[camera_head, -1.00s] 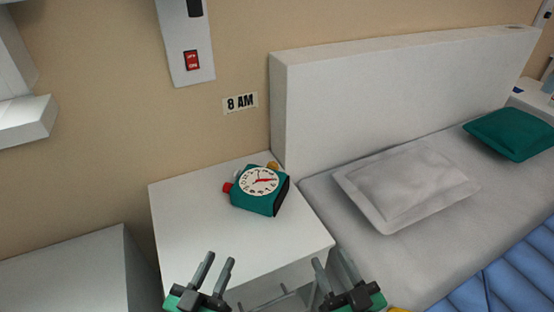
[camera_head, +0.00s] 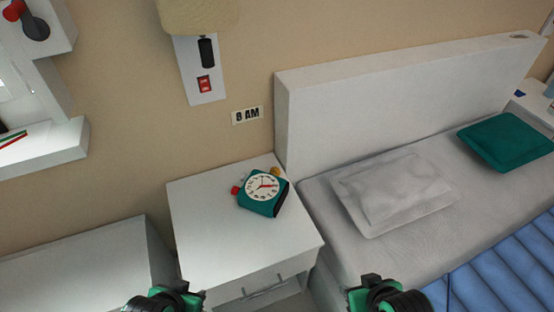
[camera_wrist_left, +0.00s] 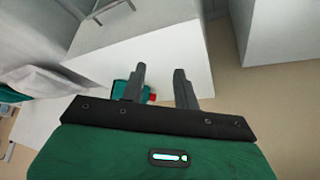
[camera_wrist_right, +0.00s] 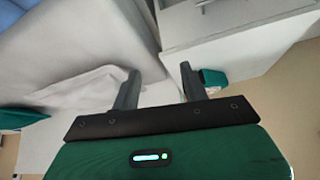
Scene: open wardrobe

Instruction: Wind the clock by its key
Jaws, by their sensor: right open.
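A teal clock (camera_head: 268,205) with a white face and red hands stands on the white nightstand (camera_head: 205,235), with a red knob on its left side and a gold one at its upper right. I cannot tell which part is the key. The clock shows partly behind a finger in the left wrist view (camera_wrist_left: 119,90) and by a finger in the right wrist view (camera_wrist_right: 213,76). My left gripper (camera_wrist_left: 159,80) is open and empty, in front of the nightstand. My right gripper (camera_wrist_right: 158,80) is open and empty, near the bed's side. Both are well apart from the clock.
The bed (camera_head: 410,230) with its tall headboard (camera_head: 390,105) stands right of the nightstand. A low white cabinet (camera_head: 85,265) is at the left. The nightstand top around the clock is free.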

